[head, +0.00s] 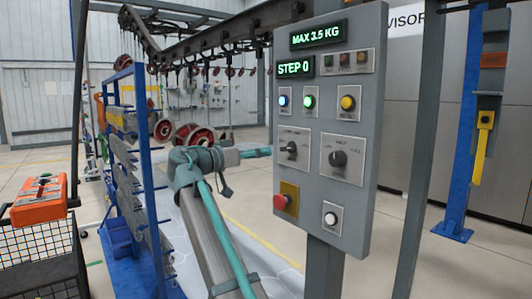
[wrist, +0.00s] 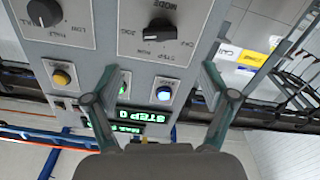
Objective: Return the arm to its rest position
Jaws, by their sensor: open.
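My arm (head: 212,215) rises from the bottom middle of the head view. It bends at an elbow and its forward link points right, towards the left edge of the grey control panel (head: 368,100). My gripper cannot be made out in the head view. In the wrist view my gripper (wrist: 158,72) has its two fingers spread wide apart with nothing between them. The panel shows upside down there, beyond the fingers. Its blue button (wrist: 164,94) and lit display (wrist: 150,115) appear between the fingers; whether a finger touches the panel I cannot tell.
The panel reads "MAX 3.5 KG" and "STEP 0", and carries knobs (head: 338,158) and a red stop button (head: 281,202). A blue rack (head: 150,170) with metal parts stands left of my arm. An orange toolbox (head: 40,202) sits far left. An overhead hook rail (head: 200,42) runs behind.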

